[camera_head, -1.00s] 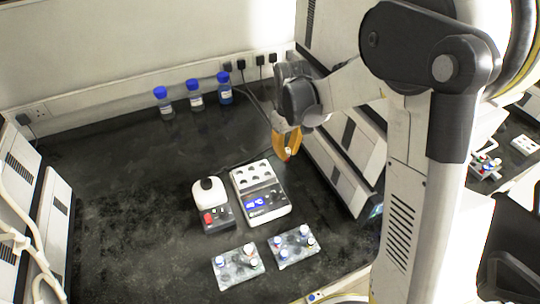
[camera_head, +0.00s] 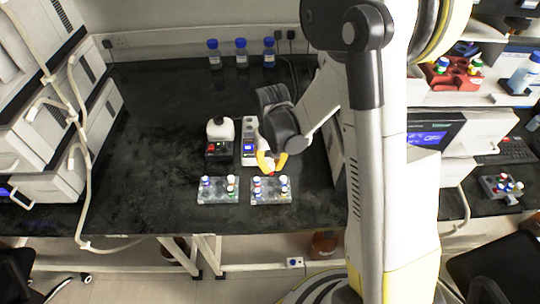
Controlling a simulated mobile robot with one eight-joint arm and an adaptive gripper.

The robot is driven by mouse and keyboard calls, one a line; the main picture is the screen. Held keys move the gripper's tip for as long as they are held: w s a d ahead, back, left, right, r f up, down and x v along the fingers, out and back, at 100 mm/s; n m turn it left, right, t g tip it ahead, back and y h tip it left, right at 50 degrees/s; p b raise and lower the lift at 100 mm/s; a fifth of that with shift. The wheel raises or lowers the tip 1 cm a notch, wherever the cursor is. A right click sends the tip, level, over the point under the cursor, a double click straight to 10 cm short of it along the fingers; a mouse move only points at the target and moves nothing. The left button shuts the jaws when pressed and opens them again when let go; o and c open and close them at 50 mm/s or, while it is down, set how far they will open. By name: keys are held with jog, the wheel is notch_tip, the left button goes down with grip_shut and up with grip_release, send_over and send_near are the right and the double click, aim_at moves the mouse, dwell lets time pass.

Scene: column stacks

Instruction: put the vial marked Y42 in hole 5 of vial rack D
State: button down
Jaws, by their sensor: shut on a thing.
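My gripper (camera_head: 271,166) has yellow fingers shut on a small vial, of which only a little red and white shows between the tips. It is held just above the back edge of the right clear vial rack (camera_head: 271,198). Whether it touches the rack cannot be told. That rack holds several capped vials. A second clear rack (camera_head: 217,198) with several vials stands to its left. The marking Y42, the rack letters and the hole numbers are too small to read, so I cannot tell which rack is D.
A white block device (camera_head: 249,150) stands behind the racks, partly hidden by my gripper, beside a device with a white top (camera_head: 220,130). Blue-capped bottles (camera_head: 241,55) line the back wall. A red rack (camera_head: 452,78) and a grey rack (camera_head: 491,185) are at right.

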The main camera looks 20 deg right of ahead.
aim_at(270, 174)
jog(key=shift+s+a+f, duration=0.15)
jog(key=shift+s+f, duration=0.05)
jog(key=shift+s, duration=0.05)
jog(key=shift+a+f, duration=0.1)
jog(key=shift+f, duration=0.05)
jog(key=shift+w+f+b, duration=0.1)
jog(key=shift+f+b, duration=0.4)
jog(key=shift+f, duration=0.1)
jog(key=shift+f+b, duration=0.8)
jog(key=shift+f, duration=0.4)
jog(key=shift+f+b, duration=0.65)
jog(key=shift+b, duration=0.35)
dwell(0.5)
jog(key=shift+f+b, duration=0.4)
